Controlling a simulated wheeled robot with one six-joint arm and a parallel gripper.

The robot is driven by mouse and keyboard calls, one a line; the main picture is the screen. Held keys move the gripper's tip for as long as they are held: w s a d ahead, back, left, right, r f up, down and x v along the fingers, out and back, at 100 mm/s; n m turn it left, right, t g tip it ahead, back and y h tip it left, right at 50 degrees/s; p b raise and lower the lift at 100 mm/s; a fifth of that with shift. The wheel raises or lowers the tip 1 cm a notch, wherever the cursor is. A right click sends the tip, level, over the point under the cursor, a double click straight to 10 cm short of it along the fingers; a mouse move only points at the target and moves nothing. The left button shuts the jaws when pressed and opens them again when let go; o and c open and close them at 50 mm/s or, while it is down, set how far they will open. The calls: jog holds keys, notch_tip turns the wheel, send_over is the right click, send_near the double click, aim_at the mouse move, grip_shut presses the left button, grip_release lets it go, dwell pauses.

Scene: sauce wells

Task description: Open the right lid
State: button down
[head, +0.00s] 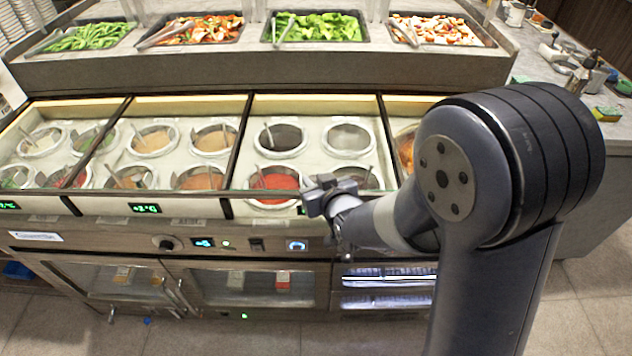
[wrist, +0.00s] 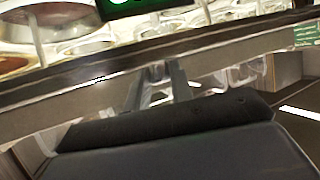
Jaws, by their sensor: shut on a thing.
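My gripper (head: 322,196) is at the front edge of the sauce well counter, in front of the third section from the left in the head view. In the wrist view my gripper (wrist: 160,78) has its fingers close together at a long dark edge bar, which looks like the front of the right lid (wrist: 60,83). It is shut on that edge; the exact contact is hard to see. The clear right lid (head: 383,128) shows mainly by its dark frame in the head view. My arm hides its right part, and I cannot tell whether it is raised.
Sauce wells with ladles, including a red sauce well (head: 274,182), show behind the front edge. Food trays (head: 315,27) with tongs stand on the raised shelf at the back. A control panel (head: 202,243) and glass cabinet doors are below. Bottles stand on the right side counter (head: 540,70).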

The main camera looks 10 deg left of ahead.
aim_at(316, 162)
jog(key=w, duration=0.3)
jog(key=w+a+b, duration=0.1)
jog(key=w, duration=0.2)
jog(key=w+a, duration=0.1)
jog(key=w, duration=0.2)
jog(key=shift+a, duration=0.1)
jog(key=c, duration=1.2)
grip_release()
jog(key=shift+c, duration=0.2)
jog(key=b+v, duration=0.1)
jog(key=v, duration=0.9)
jog(key=shift+s+d, duration=0.25)
jog(key=shift+s, duration=0.1)
